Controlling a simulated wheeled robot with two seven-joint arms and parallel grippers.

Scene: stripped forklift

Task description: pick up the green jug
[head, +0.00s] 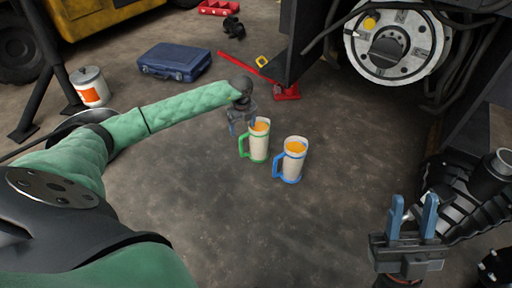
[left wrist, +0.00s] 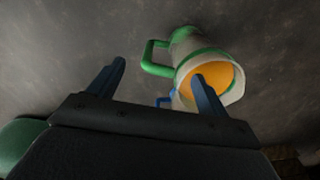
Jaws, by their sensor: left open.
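The green jug (head: 259,146), cream with a green handle and base and orange contents, stands upright on the floor. My left gripper (head: 240,124) is open and empty, just left of the jug's upper part. In the left wrist view the green jug (left wrist: 186,46) shows beyond the fingers of my left gripper (left wrist: 158,75). The right finger overlaps its orange opening, and its handle points left between the fingers. Whether a finger touches the jug, I cannot tell. My right gripper (head: 413,204) is open and empty at the lower right.
A similar blue-handled jug (head: 292,162) stands close to the right of the green one. A blue case (head: 175,62), a white canister (head: 90,87) and a red jack (head: 286,92) lie farther back. The floor in front of the jugs is clear.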

